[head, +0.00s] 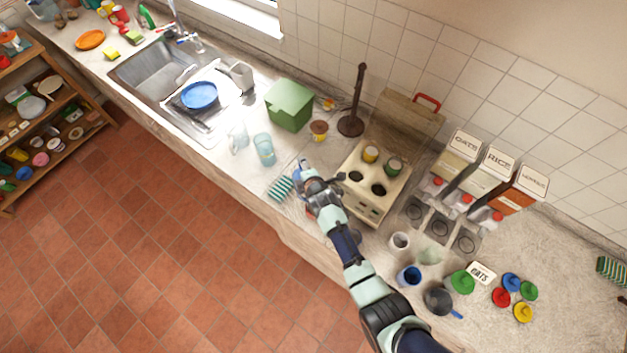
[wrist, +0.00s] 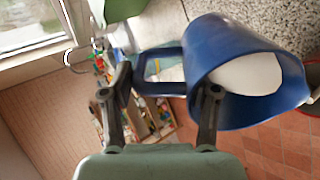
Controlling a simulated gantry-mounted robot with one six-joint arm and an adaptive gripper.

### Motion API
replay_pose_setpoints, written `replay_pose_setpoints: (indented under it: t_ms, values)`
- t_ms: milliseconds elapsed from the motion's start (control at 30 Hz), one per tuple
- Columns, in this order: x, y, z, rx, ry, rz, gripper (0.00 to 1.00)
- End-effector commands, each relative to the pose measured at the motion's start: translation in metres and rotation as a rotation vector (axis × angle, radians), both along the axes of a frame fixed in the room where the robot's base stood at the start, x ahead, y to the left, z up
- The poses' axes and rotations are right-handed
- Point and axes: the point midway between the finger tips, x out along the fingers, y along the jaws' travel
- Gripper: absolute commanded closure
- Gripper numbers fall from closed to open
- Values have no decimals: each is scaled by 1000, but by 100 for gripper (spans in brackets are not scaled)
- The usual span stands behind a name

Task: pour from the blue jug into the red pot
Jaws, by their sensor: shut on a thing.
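In the wrist view, the blue jug (wrist: 212,52) fills the upper right, its mouth facing the camera and a pale inside showing. Its handle (wrist: 170,53) lies between the fingers of my gripper (wrist: 168,82), which is shut on it. I cannot tell how far the jug is tilted. A red rim, probably the red pot (wrist: 314,68), shows at the wrist view's right edge. A reddish patch beside my arm in the head view is mostly hidden.
A toy-like stove (head: 376,203) stands just right of my gripper. A striped cloth (head: 280,189), a clear blue glass (head: 264,150) and a green bin (head: 289,104) are to the left. Dispensers (head: 490,170), cups and lids crowd the right counter.

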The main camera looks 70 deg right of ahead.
Motion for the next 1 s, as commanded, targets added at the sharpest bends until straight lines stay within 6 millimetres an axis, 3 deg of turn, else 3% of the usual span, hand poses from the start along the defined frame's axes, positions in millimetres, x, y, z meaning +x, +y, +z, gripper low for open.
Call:
replay_pose_setpoints:
  t_ms: [1000]
  values:
    - [-1,0,4,-31,-24,-2,100]
